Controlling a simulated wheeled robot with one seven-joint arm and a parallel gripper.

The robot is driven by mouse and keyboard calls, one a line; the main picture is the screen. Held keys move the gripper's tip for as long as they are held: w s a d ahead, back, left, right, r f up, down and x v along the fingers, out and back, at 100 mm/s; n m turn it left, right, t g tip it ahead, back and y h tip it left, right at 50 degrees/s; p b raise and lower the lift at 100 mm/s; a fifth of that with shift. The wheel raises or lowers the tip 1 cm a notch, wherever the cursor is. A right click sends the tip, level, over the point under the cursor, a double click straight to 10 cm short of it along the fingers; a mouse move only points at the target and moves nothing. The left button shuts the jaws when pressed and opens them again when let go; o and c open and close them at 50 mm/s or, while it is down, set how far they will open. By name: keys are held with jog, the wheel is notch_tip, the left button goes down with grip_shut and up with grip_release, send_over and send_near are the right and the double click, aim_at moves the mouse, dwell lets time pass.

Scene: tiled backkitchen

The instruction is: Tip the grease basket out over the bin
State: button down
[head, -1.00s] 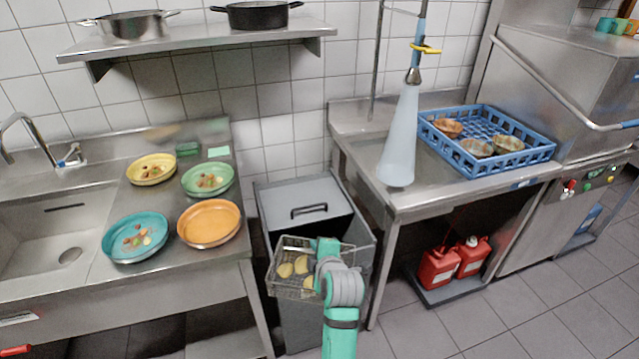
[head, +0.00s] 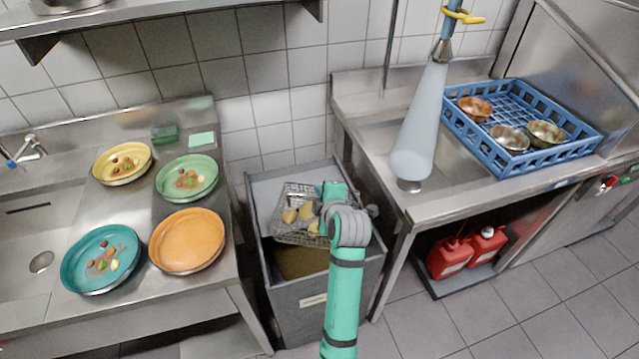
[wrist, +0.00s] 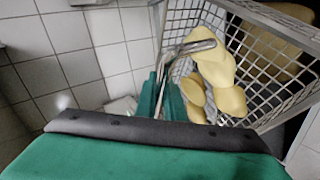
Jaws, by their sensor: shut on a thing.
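The wire grease basket (head: 287,231) is held over the grey bin (head: 312,301), with several yellow food pieces (head: 305,211) in it. In the wrist view the basket (wrist: 268,88) fills the upper right, and the yellow pieces (wrist: 215,68) lie inside it. My gripper (head: 334,191) is shut on the basket's handle; the green fingers (wrist: 168,98) close around the metal handle in the wrist view. The basket looks roughly level or slightly tilted. Part of its right side is hidden behind my gripper. The bin's front section is open below it, with brownish contents.
A steel counter on the left bears a teal plate (head: 100,259), an orange plate (head: 187,241), a green plate (head: 187,178) and a yellow plate (head: 122,163). On the right, a spray hose (head: 418,130) hangs beside a blue rack (head: 520,125) with bowls. Red canisters (head: 450,258) stand below.

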jog(key=shift+w+r, duration=0.1)
jog(key=f+m+y, duration=0.1)
jog(key=d+f+t+y, duration=0.1)
jog(key=shift+s+f+m, duration=0.2)
jog(key=shift+f+m, duration=0.2)
jog(key=shift+d, duration=0.15)
jog(key=shift+s+d+r+m+t+y, duration=0.1)
jog(key=shift+d+r+m+t+y, duration=0.1)
jog(key=shift+r+m+t+y, duration=0.35)
jog(key=shift+s+d+r+m+t+y, duration=0.1)
jog(key=shift+d+r+m+t+y, duration=0.15)
jog(key=shift+r+m+y, duration=0.35)
jog(key=shift+r, duration=0.1)
